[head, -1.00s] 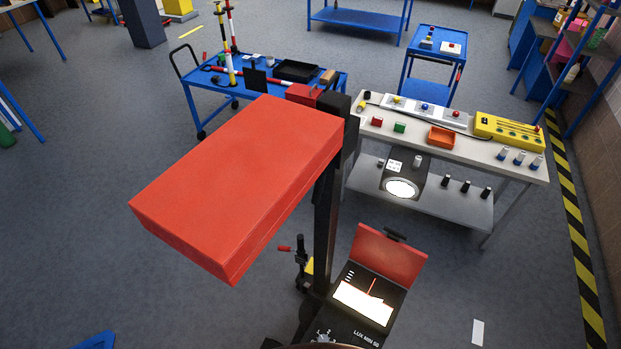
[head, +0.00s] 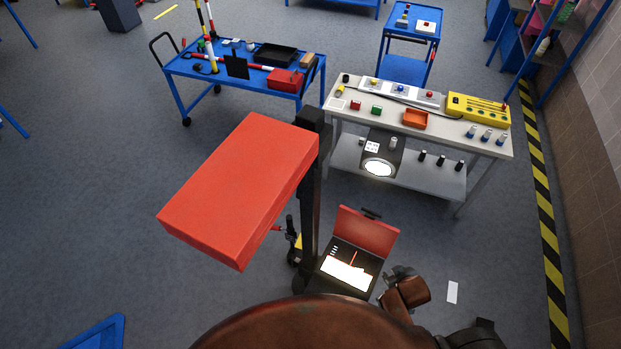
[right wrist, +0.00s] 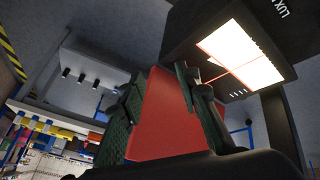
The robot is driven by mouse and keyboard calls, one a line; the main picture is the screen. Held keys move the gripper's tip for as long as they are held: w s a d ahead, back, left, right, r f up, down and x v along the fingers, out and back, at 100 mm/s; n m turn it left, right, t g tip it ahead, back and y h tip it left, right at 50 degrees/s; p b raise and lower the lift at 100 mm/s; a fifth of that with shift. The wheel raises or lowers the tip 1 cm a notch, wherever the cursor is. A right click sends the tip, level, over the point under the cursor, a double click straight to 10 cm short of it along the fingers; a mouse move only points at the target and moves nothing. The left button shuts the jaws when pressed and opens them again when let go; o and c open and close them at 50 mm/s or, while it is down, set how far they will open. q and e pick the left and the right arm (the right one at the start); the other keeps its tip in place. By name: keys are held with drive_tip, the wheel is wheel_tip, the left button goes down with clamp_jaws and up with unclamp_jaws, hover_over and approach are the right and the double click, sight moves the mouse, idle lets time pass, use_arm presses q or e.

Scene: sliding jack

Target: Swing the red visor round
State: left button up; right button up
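The red visor (head: 367,231) is an upright flap with a small black handle on its top edge. It stands along the far edge of a black box with a lit screen (head: 347,275). My right gripper (head: 405,285) is just right of this box and nearer to me than the visor. In the right wrist view, two dark green-padded fingers stand apart, with a red panel (right wrist: 160,115), apparently the visor, between them in the picture; I cannot tell whether they touch it. The lit screen shows in the right wrist view (right wrist: 240,55). My left gripper is not in view.
A large red slab (head: 240,185) sits on a black post (head: 311,185) left of the lit box. A white workbench (head: 415,110) stands behind, with a blue trolley (head: 215,75) farther left.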

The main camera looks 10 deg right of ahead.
sight(301, 185)
drive_tip(key=w+d+r+n+t+p, duration=0.1)
drive_tip(key=w+r+n+t, duration=0.4)
drive_tip(key=w+r, duration=0.5)
drive_tip(key=w+d+r+n+t, duration=0.2)
drive_tip(key=w+r+n+t, duration=0.35)
drive_tip(key=r, duration=0.85)
drive_tip(key=w+a+r+n+t+y+p, duration=0.1)
drive_tip(key=w+a+r+n+y, duration=0.2)
drive_tip(key=r, duration=0.4)
drive_tip(key=w+a+r+n+t+y, duration=0.1)
drive_tip(key=a+r+n+t+y, duration=0.1)
drive_tip(key=a+r+n, duration=0.45)
drive_tip(key=s+a+r+n+g+y+p, duration=0.1)
drive_tip(key=s+a+r+n+g+y, duration=0.4)
drive_tip(key=a+n+y, duration=0.45)
drive_tip(key=s+a+r+n+g+y+p, duration=0.1)
drive_tip(key=s+a+r+n+g+y, duration=0.45)
drive_tip(key=n, duration=0.65)
drive_tip(key=shift+w+a+f+h+p, duration=0.2)
drive_tip(key=shift+w+a+h+p, duration=0.3)
drive_tip(key=shift+a, duration=0.9)
drive_tip(key=shift+w+a+f+h+p, duration=0.2)
drive_tip(key=shift+w+a+p, duration=0.5)
drive_tip(key=shift+a, duration=0.65)
drive_tip(key=shift+w+a+f+h+p, duration=0.25)
drive_tip(key=shift+w+a+p, duration=0.3)
drive_tip(key=shift+a, duration=0.85)
